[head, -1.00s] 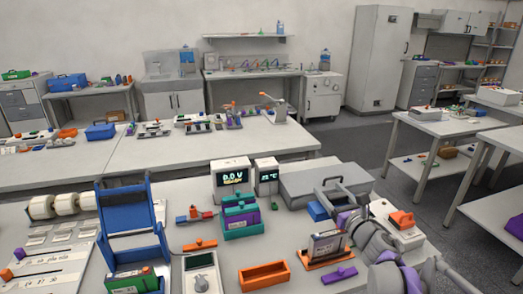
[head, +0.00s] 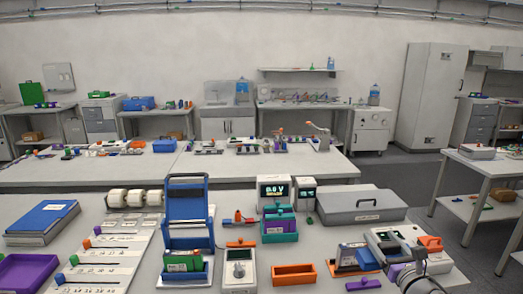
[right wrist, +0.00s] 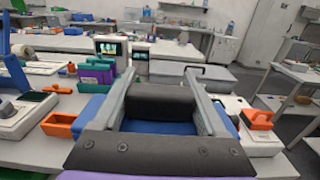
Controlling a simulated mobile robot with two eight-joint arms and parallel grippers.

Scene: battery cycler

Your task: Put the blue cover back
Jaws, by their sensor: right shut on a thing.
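The blue cover (right wrist: 160,128) shows in the right wrist view between and below the grey fingers of my right gripper (right wrist: 165,88), which is shut on it. In the head view the blue cover (head: 369,259) is beside a dark cell (head: 348,258) in an orange holder (head: 340,272), and partly hidden. My right gripper (head: 389,244) is at the right front of the bench there, its wrist coming in from the lower right. I cannot tell whether the cover touches the bench or the holder. My left gripper is out of view.
A white device with an orange part (head: 430,243) is close to the right of the gripper. A grey case (head: 360,206) lies behind. An empty orange tray (head: 294,274), a meter (head: 239,267) and a tall blue stand (head: 188,215) are to the left.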

